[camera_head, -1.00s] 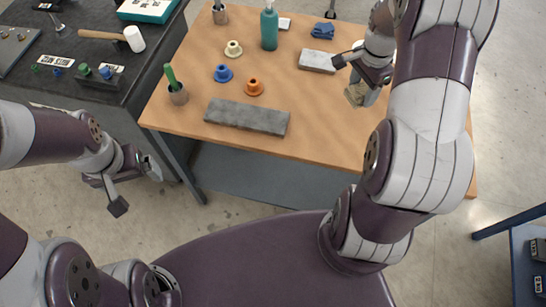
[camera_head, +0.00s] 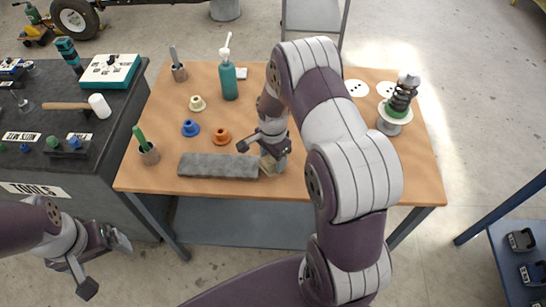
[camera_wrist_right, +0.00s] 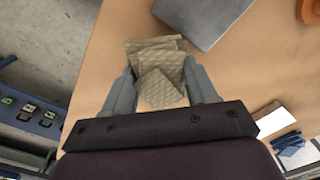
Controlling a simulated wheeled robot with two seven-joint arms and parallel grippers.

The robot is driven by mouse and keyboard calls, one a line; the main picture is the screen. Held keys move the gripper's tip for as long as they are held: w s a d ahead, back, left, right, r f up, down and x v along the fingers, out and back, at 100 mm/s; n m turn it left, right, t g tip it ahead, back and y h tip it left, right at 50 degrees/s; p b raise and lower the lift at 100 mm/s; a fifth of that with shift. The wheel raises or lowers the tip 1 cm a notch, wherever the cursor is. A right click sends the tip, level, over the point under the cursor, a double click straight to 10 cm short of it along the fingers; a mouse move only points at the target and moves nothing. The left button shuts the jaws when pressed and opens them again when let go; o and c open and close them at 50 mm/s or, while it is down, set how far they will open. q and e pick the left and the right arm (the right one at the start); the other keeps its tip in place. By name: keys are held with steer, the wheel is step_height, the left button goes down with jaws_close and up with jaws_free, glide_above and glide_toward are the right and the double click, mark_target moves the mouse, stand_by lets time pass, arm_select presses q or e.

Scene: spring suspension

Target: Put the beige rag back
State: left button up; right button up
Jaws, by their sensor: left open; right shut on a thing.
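My right gripper (camera_head: 267,154) is shut on the beige rag (camera_head: 272,164), just off the right end of the dark grey slab (camera_head: 217,166), near the front of the wooden table. In the right wrist view the folded, quilted rag (camera_wrist_right: 157,73) sits between the two fingers, with part of it spreading past the fingertips. I cannot tell whether the rag touches the table. My left gripper (camera_head: 103,265) is open and empty, left of the table and in front of the tool bench.
Orange (camera_head: 221,136), blue (camera_head: 190,128) and cream (camera_head: 197,103) flanged parts and a teal bottle (camera_head: 228,78) stand left of my right arm. A spring assembly (camera_head: 400,98) stands at the table's right. My right arm hides the table's middle; its right front is clear.

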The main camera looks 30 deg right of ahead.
mark_target(272, 159)
steer(key=shift+a+f, duration=0.1)
steer(key=shift+f, duration=0.45)
steer(key=o, duration=1.1)
step_height(272, 159, up, 12)
steer(key=r+b, duration=0.1)
steer(key=s+a+r+n, duration=0.1)
steer(key=s+a+n, duration=0.3)
steer(key=s+n, duration=0.2)
steer(key=s+a+r+n+t, duration=0.1)
steer(key=s+a+n, duration=0.3)
steer(key=s+n, duration=0.3)
steer(key=n, duration=0.2)
steer(key=shift+s+r+n, duration=0.25)
steer(key=shift+r+n, duration=0.05)
steer(key=shift+r, duration=0.05)
